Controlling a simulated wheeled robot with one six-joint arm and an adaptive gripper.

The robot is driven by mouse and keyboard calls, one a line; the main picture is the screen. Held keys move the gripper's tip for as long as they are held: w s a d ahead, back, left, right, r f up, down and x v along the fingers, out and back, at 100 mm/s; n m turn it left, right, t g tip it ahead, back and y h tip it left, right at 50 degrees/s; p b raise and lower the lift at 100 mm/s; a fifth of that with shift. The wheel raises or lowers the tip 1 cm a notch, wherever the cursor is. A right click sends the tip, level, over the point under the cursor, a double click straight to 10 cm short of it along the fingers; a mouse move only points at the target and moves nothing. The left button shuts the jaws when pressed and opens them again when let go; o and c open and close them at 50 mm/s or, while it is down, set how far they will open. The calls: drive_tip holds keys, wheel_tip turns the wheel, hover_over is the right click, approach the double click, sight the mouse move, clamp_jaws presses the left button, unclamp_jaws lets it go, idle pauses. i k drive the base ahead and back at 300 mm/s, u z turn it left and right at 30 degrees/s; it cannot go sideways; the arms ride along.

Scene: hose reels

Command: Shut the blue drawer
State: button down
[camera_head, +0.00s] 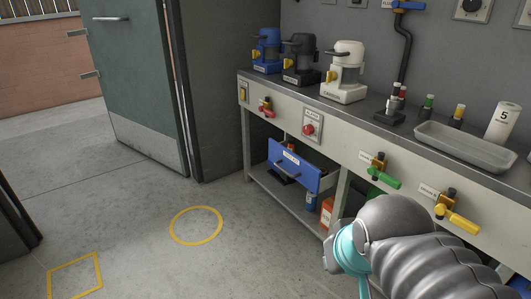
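My arm, grey with a teal ring, reaches in at the lower right, nearer the camera than the bench. My gripper's fingers do not show, so I cannot see whether it is open. A clear gap shows in the picture between the arm and the drawer.
The workbench (375,125) carries blue, black and white machines, small bottles and a metal tray (465,146). Red, green and yellow valves stick out from its front. A dark green door (130,75) stands at the left. The floor before the drawer is clear, with yellow markings (196,225).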

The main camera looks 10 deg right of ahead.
sight(302, 165)
drive_tip(key=u, duration=0.35)
drive_tip(key=i, duration=1.1)
drive_tip(key=z, duration=0.55)
